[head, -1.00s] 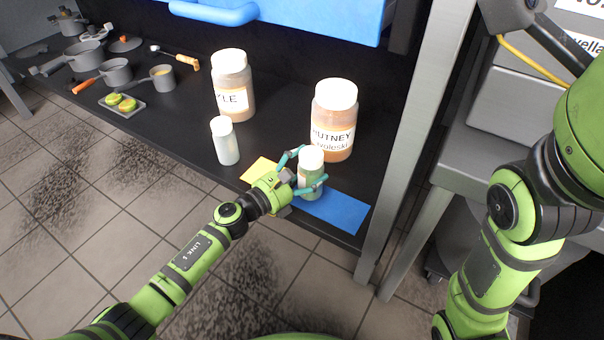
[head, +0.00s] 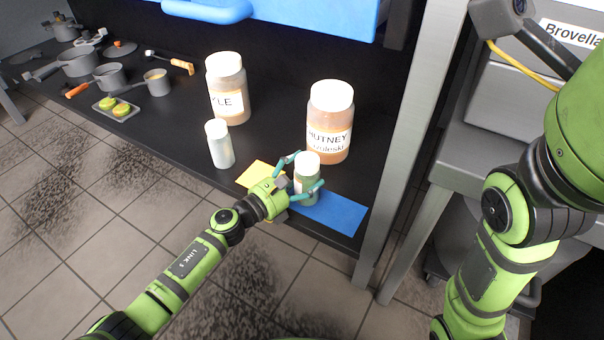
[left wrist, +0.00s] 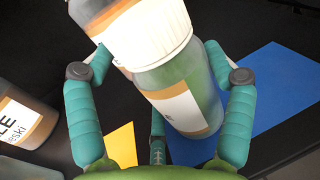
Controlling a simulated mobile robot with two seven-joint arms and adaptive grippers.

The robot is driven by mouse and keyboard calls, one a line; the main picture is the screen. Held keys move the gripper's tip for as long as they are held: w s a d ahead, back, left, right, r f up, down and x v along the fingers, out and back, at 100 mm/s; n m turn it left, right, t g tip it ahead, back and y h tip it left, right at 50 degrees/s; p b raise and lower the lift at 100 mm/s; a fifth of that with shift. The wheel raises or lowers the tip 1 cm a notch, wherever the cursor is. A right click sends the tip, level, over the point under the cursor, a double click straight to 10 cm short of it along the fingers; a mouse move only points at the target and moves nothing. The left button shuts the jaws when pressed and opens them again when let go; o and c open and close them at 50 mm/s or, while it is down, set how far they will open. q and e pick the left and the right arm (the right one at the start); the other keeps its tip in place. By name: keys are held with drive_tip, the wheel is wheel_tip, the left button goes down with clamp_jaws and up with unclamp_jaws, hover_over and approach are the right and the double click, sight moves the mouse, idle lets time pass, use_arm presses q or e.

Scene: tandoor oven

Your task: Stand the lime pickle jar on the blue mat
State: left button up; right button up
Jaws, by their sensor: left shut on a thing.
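The lime pickle jar (head: 308,183), a small jar with a white lid and green contents, is held in my left gripper (head: 303,172). The gripper's teal fingers are closed around its sides. In the left wrist view the jar (left wrist: 185,95) sits between the fingers (left wrist: 162,75), its label partly turned away. The blue mat (head: 335,214) lies at the shelf's front right edge. The jar is over or at its left part; I cannot tell whether its base touches. The mat also shows in the left wrist view (left wrist: 275,90). My right gripper is out of view.
A yellow mat (head: 257,173) lies just left of the blue one. A large chutney jar (head: 330,120) stands close behind the held jar. A pale white-lidded jar (head: 220,146) and a large labelled jar (head: 228,90) stand left. A metal post (head: 407,150) rises at right.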

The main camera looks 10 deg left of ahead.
use_arm(q)
drive_tip(key=o, duration=1.5)
drive_tip(key=shift+c, duration=0.2)
drive_tip(key=shift+s+a+f, duration=0.1)
drive_tip(key=shift+s, duration=0.1)
drive_tip(key=shift+v, duration=3.3)
drive_tip(key=s+a, duration=0.3)
drive_tip(key=s, duration=0.6)
drive_tip(key=shift+s+a+b, duration=0.2)
drive_tip(key=shift+b, duration=0.1)
